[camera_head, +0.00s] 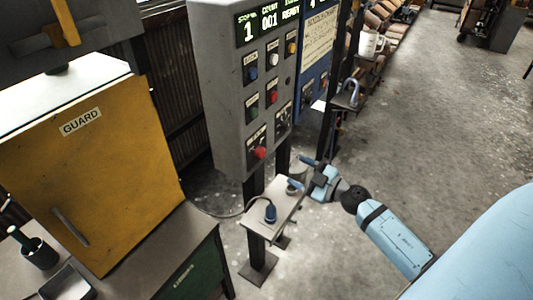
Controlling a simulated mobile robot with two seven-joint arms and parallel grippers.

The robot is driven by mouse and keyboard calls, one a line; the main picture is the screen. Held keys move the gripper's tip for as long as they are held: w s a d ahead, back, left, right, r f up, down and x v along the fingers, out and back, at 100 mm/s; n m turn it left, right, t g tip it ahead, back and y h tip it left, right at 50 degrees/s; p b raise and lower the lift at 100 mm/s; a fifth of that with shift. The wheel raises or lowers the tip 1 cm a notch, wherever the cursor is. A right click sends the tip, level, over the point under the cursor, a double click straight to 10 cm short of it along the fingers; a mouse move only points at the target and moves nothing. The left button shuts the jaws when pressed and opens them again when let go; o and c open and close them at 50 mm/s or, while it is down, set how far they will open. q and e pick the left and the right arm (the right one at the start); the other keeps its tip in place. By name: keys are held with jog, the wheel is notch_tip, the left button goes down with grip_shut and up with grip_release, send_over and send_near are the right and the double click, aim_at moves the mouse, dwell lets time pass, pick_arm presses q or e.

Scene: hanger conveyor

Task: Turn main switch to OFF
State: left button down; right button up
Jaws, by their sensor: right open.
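The grey control panel (222,95) stands on posts at the centre, with a lit display at its top reading 1, 001 and READY. Its front carries several labelled buttons and switches. A dark switch plate (283,117) sits at the lower right of the face, and a red knob (260,153) sits on a dark plate at the bottom. The labels are too small to read, so I cannot tell which is the main switch or its position. My right gripper (302,173) is open and empty, below and right of the panel, apart from it. My left gripper is out of view.
The yellow GUARD box (95,170) stands on a bench at left. A blue panel (316,62) stands behind the grey one. Open concrete floor lies to the right.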

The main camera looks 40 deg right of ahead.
aim_at(263, 153)
jog(key=p+x, duration=0.1)
jog(key=x, duration=1.1)
jog(key=c, duration=0.9)
